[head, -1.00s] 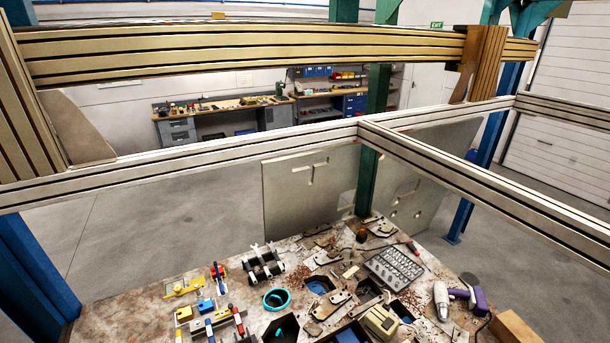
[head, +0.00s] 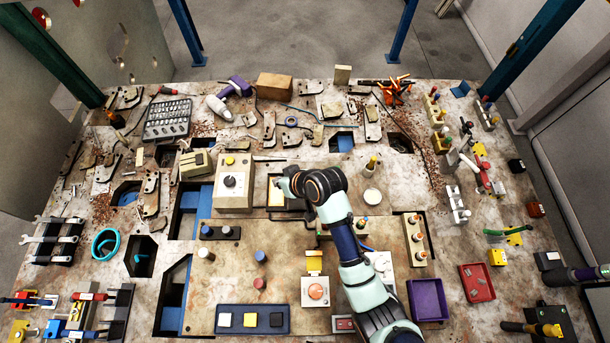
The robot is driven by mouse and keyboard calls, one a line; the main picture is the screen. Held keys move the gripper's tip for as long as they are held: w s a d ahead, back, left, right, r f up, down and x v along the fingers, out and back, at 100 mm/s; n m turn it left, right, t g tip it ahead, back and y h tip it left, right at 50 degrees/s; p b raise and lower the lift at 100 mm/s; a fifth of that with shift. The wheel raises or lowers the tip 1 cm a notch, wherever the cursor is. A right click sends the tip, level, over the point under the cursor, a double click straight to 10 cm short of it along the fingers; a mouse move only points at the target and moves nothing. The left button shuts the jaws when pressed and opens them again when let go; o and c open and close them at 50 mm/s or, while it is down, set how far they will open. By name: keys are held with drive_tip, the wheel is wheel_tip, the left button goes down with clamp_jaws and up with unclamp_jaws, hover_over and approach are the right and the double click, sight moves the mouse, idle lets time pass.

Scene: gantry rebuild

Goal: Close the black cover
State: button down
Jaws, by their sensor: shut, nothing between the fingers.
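My arm reaches in from the bottom of the head view. My gripper (head: 281,184) is small in the picture, looks shut and holds nothing. It is over or beside a dark-edged, box-like fixture with a pale inside (head: 274,196), just right of a beige box with a black knob. A dark part of this fixture may be the black cover, but my gripper and wrist hide much of it. I cannot tell the cover's angle or whether my gripper touches it.
The beige knob box (head: 234,172) stands close on the left. Buttons, pegs and a blue button strip (head: 238,332) lie nearer. A purple tray (head: 428,300) and a red tray (head: 477,284) are at the right. Dark openings break up the worn tabletop.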

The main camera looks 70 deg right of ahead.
drive_tip(key=s+d+f+m+b, duration=0.2)
drive_tip(key=s+d+f+m, duration=0.3)
drive_tip(key=s+d+f, duration=0.75)
drive_tip(key=shift+g, duration=0.4)
drive_tip(key=w+f+b, duration=0.1)
drive_tip(key=f+b, duration=0.2)
drive_tip(key=w+f+b, duration=0.2)
drive_tip(key=f+b, duration=0.2)
drive_tip(key=w+f+b, duration=0.1)
drive_tip(key=f+b, duration=0.2)
drive_tip(key=b, duration=0.1)
drive_tip(key=shift+w+a+f, duration=0.2)
drive_tip(key=shift+a+f, duration=0.05)
drive_tip(key=w, duration=0.2)
drive_tip(key=w+a+r, duration=0.1)
drive_tip(key=shift+w+a+r+p, duration=0.1)
drive_tip(key=shift+w+p, duration=0.1)
drive_tip(key=shift+p, duration=0.1)
drive_tip(key=shift+w+a+r, duration=0.1)
drive_tip(key=shift+w+a, duration=0.05)
drive_tip(key=shift+w, duration=0.1)
drive_tip(key=shift+w, duration=0.1)
